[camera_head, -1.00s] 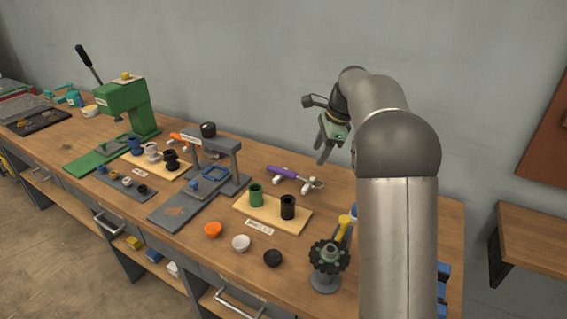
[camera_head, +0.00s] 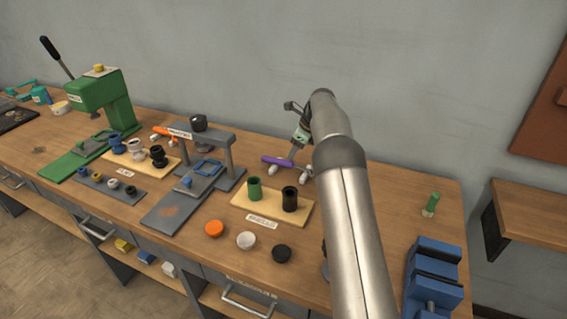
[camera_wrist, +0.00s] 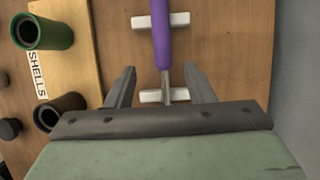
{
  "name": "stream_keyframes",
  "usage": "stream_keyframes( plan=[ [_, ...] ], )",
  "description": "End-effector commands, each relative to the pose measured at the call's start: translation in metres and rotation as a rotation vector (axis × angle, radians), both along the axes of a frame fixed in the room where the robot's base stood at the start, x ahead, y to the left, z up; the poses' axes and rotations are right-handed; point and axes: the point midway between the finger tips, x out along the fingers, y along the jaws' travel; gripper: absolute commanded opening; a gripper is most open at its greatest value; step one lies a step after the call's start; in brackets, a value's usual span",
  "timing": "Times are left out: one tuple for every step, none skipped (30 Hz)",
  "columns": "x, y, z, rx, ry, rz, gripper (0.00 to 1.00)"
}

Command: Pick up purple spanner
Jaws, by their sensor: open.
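The purple spanner (camera_head: 279,160) lies on two small white rests near the back of the bench, behind the shells board. In the wrist view the purple handle of the spanner (camera_wrist: 162,38) runs up from between my fingers, with its metal part over the nearer white rest (camera_wrist: 162,96). My gripper (camera_wrist: 160,80) is open, one finger on each side of the spanner, with gaps on both sides. In the head view my gripper (camera_head: 294,152) is over the spanner's right part, which my arm partly hides. Contact cannot be told.
A wooden board (camera_head: 240,203) labelled shells, holding a green cup (camera_head: 254,189) and a black cup (camera_head: 290,199), stands just in front. A grey press frame (camera_head: 228,158) is to the left. A blue vise (camera_head: 432,278) is at the right front. The bench's back right is mostly clear.

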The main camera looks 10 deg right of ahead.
Motion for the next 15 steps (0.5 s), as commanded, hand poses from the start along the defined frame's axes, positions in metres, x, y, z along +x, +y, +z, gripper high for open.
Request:
stream_keyframes(
  plan=[
    [0.001, 0.002, -0.005, 0.000, 0.001, 0.000, 0.48],
    [0.002, 0.003, -0.008, 0.000, 0.001, 0.000, 0.48],
    [0.002, 0.004, -0.010, 0.000, 0.001, 0.000, 0.48],
    [0.003, 0.004, -0.012, -0.001, 0.001, 0.000, 0.48],
    [0.003, 0.004, -0.013, -0.001, 0.001, 0.000, 0.48],
    [0.004, 0.005, -0.015, -0.001, 0.001, 0.000, 0.48],
    [0.004, 0.006, -0.016, -0.001, 0.001, 0.000, 0.48],
    [0.005, 0.007, -0.019, -0.001, 0.001, 0.000, 0.48],
    [0.007, 0.008, -0.023, 0.000, 0.001, 0.000, 0.48],
    [0.008, 0.010, -0.028, 0.000, 0.003, 0.001, 0.48],
    [0.010, 0.012, -0.031, 0.000, 0.003, 0.001, 0.48],
    [0.012, 0.014, -0.037, -0.001, 0.002, 0.002, 0.48],
    [0.013, 0.015, -0.041, -0.001, 0.002, 0.001, 0.48],
    [0.014, 0.016, -0.046, -0.001, 0.002, 0.000, 0.48],
    [0.015, 0.018, -0.051, -0.001, 0.002, 0.000, 0.48]
  ],
)
